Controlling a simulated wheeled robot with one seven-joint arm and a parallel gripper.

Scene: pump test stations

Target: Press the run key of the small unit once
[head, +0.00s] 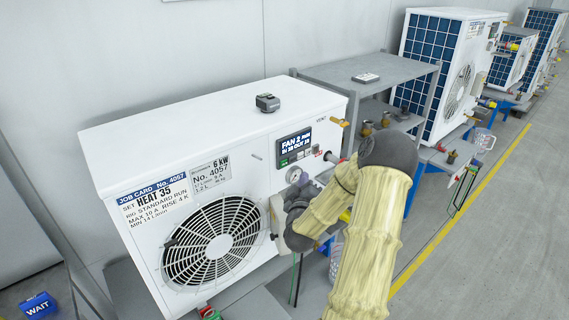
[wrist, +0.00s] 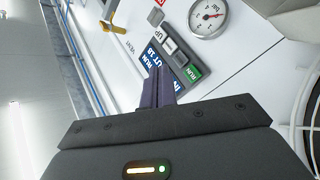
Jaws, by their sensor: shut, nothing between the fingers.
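The nearest white unit (head: 215,125), marked 6 kW, No. 4057, has a dark control panel (head: 294,146) on its front. The green RUN key (wrist: 193,74) shows clearly in the wrist view, beside grey keys including UP (wrist: 168,45). My gripper (wrist: 158,76) is shut and empty. Its fingertips overlap the display edge in the wrist view, to the left of the green key; I cannot tell whether they touch. In the head view my wrist is in front of the unit, below the panel.
A round pressure gauge (wrist: 208,17) is close to the panel. The fan grille (head: 213,241) is at the unit's left front. A grey shelf (head: 372,70) and further units (head: 445,60) stand behind to the right. A blue WAIT block (head: 38,305) lies on the floor.

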